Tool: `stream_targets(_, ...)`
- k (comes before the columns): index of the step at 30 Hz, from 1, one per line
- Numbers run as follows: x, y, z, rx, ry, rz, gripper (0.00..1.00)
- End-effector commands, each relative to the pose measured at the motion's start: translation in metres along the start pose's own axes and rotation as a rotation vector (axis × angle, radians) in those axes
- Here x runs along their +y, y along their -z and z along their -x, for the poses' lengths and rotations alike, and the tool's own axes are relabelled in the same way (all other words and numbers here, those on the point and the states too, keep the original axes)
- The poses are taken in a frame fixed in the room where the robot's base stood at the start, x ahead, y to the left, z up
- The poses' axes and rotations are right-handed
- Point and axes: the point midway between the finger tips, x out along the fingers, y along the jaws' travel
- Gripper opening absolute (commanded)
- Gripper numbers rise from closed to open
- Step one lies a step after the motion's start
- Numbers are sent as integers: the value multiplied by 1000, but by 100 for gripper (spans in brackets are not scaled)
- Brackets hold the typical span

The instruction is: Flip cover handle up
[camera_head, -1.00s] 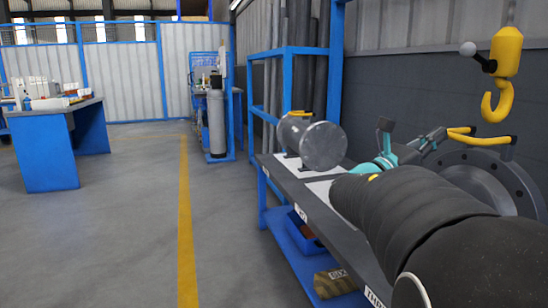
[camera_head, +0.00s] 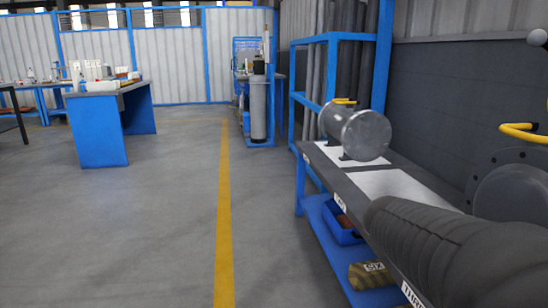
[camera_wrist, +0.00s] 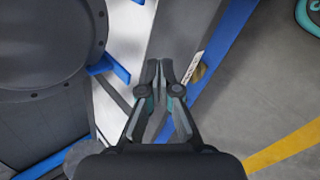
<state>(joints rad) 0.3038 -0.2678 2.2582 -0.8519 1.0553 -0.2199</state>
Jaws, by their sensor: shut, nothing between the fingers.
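A large grey flanged shell with a round cover (camera_head: 513,190) stands at the right edge of the head view, partly cut off. A yellow handle (camera_head: 525,132) shows at its upper part, running out of the frame. In the wrist view a large dark round flanged part (camera_wrist: 45,45) fills the upper left, with bolts on its rim; no yellow handle shows there. My gripper (camera_wrist: 160,66) is shut and empty, to the right of that flange and apart from it in the picture. In the head view only my dark arm sleeve shows; my gripper is out of sight.
A smaller metal cylinder (camera_head: 357,134) with a yellow top piece lies on the long bench (camera_head: 330,160). A blue bin (camera_head: 340,222) and a tan roll (camera_head: 370,275) sit on the lower shelf.

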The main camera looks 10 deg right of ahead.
Motion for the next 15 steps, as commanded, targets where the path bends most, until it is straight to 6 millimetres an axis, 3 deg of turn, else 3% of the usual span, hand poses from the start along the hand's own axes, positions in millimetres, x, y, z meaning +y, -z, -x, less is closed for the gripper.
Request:
stream_targets(6,-88,17,44,211,296,-313,0)
stream_targets(12,-154,26,102,379,568,-513,0)
stream_targets(15,-175,23,127,447,653,-536,0)
